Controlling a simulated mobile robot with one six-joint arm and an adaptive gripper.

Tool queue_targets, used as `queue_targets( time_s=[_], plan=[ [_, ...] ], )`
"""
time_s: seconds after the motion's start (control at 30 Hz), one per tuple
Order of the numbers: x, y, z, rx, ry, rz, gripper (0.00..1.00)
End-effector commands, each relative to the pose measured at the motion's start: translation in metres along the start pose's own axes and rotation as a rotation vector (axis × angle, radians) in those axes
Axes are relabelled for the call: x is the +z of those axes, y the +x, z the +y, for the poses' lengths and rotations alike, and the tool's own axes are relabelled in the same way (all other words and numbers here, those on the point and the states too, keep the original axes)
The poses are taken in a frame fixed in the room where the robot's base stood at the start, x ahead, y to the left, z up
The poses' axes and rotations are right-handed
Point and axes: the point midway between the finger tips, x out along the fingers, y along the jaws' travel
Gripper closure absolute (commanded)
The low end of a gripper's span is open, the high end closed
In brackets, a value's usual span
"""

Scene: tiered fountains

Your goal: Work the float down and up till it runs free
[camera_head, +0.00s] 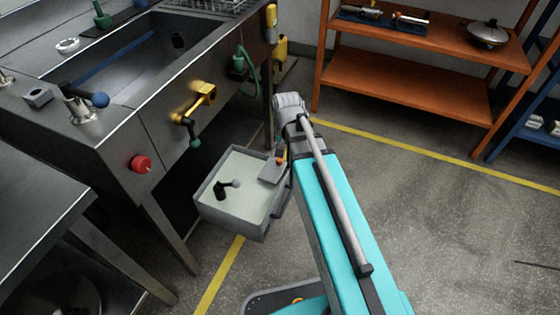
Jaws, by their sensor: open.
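A grey open-topped tank (232,215) with a pale inside sits low in front of the steel sink unit. In it, toward the left, is a small dark upright piece (221,190) with a short arm ending in a grey knob. This may be the float, but it is too small to tell. A grey flat piece (271,173) with a small orange part lies at the tank's right corner. My teal arm rises from the lower right, its grey joint above the tank's right side.
An orange shelf (400,92) stands at the back right.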

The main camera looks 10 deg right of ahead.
Motion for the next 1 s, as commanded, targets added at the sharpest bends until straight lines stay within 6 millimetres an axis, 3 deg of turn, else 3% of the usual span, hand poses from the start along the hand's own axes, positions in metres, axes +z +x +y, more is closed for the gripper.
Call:
queue_targets(
  time_s=[0.03, 0.2, 0.4, 1.0],
  plan=[
    [-0.018, 0.004, -0.007, 0.0, 0.062, 0.0, 0.28],
    [-0.053, 0.009, -0.021, 0.0, 0.292, 0.0, 0.28],
    [-0.081, 0.013, -0.032, 0.0, 0.485, 0.0, 0.28],
    [-0.088, 0.015, -0.034, 0.0, 0.558, 0.0, 0.28]
  ],
)
